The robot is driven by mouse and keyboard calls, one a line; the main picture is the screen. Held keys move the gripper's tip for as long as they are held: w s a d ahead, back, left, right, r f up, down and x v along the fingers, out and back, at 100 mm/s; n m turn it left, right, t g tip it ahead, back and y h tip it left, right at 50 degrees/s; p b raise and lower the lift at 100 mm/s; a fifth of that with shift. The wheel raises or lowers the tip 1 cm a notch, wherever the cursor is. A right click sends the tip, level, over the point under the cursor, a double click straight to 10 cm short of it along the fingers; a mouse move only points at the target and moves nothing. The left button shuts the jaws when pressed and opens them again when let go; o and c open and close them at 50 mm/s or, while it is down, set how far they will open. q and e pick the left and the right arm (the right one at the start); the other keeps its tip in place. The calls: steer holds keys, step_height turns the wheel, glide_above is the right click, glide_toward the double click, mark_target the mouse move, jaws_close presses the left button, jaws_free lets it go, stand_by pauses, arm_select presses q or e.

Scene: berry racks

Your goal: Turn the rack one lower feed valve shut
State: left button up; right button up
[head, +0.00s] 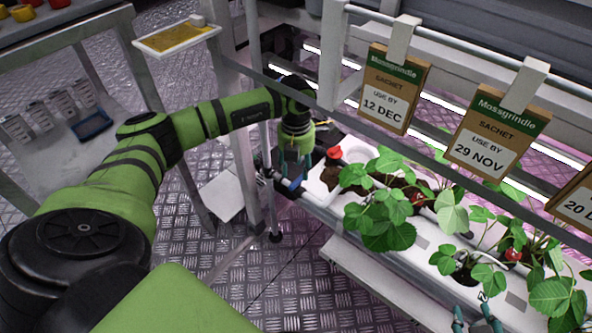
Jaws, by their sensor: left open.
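My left gripper (291,178) reaches down from the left arm to the near left end of the white planting gutter (338,213). Its jaws are open, with teal fingers at the gutter end. A small blue part (292,187), perhaps the feed valve's handle, shows at the fingertips. I cannot tell whether the fingers touch it or how it is turned. My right gripper (474,316) shows only as two teal fingertips, apart and empty, at the bottom edge.
Strawberry plants (388,215) fill the gutter to the right. Sachet tags, one reading 12 DEC (391,100), hang from the rail above. A rack post (246,170) stands close left of the gripper. The metal floor (310,290) is clear.

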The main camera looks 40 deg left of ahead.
mark_target(296, 179)
arm_select(q)
steer(key=shift+r, duration=1.85)
steer(key=shift+s, duration=0.1)
